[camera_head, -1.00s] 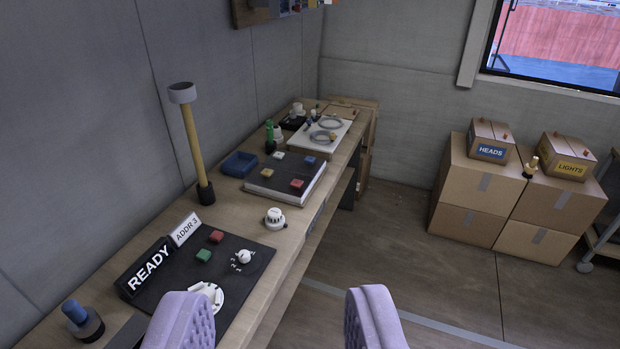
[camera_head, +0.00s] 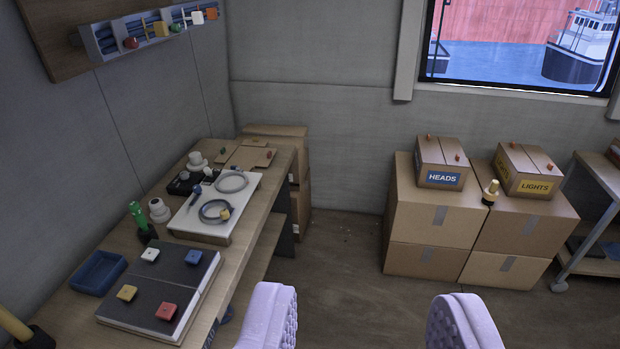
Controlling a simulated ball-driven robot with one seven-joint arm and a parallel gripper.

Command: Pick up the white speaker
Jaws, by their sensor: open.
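No thing in view is plainly marked as the white speaker. Two small white round devices are on the wooden bench: one (camera_head: 159,210) beside a green-topped item, and one (camera_head: 196,161) farther back by a black tray. I cannot tell whether either is the speaker. My gripper (camera_head: 365,322) shows as two lavender padded fingers at the bottom edge, wide apart and empty. It is to the right of the bench, with floor seen between the fingers.
The bench (camera_head: 118,240) runs along the left wall, with a blue tray (camera_head: 98,272), a dark board of coloured blocks (camera_head: 160,283) and a white board of coiled cables (camera_head: 205,222). Stacked cartons (camera_head: 432,212) and a shelf cart (camera_head: 597,210) stand right. The middle floor is clear.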

